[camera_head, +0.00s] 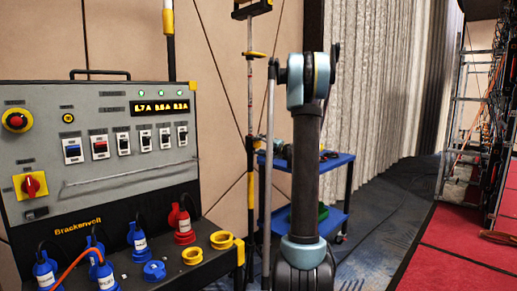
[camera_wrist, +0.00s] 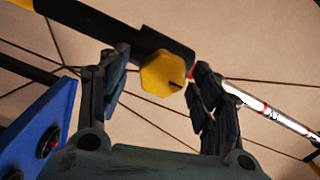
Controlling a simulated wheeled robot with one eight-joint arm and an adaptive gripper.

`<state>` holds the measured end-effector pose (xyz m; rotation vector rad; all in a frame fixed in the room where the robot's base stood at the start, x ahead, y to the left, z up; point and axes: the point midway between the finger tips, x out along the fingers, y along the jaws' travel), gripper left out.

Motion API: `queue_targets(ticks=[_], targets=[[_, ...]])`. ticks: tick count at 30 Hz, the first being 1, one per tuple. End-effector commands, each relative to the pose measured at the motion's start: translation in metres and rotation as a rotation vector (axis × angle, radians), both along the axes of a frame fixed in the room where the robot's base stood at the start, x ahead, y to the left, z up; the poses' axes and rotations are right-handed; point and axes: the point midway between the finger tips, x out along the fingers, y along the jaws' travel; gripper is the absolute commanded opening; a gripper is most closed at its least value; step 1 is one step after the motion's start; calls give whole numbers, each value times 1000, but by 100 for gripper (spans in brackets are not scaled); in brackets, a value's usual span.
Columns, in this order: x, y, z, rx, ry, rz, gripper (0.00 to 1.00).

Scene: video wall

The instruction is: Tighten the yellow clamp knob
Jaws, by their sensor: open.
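The yellow clamp knob (camera_wrist: 163,74) is a many-sided knob on a dark bar (camera_wrist: 100,22) in the wrist view. My gripper (camera_wrist: 160,88) is open, with one dark finger on each side of the knob. The right finger looks very close to the knob's edge; a small gap shows at the left. I cannot tell whether either finger touches it, or how deep the knob sits between them. In the head view a stand pole (camera_head: 250,95) rises left of my arm. I cannot pick out the knob there, and my fingers are not clearly visible.
A grey power panel (camera_head: 100,130) with switches and blue and red plugs fills the left. A blue cart (camera_head: 335,165) stands behind my arm. A scaffold frame (camera_head: 475,120) stands at the far right on red flooring (camera_head: 460,245). A white, red-banded pole (camera_wrist: 262,108) crosses the wrist view.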

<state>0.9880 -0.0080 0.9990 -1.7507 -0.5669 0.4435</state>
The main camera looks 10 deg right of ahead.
Motion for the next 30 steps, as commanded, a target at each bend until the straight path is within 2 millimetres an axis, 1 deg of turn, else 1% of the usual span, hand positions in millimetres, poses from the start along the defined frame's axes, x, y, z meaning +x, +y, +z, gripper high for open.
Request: queue_targets(ticks=[9,15,21,30], targets=[[-47,-35,-1,-1,1,-3,59],[-72,-55,-1,-1,1,-4,59],[-86,-64,-1,-1,1,-2,59],[-88,-65,-1,0,1,-1,59]])
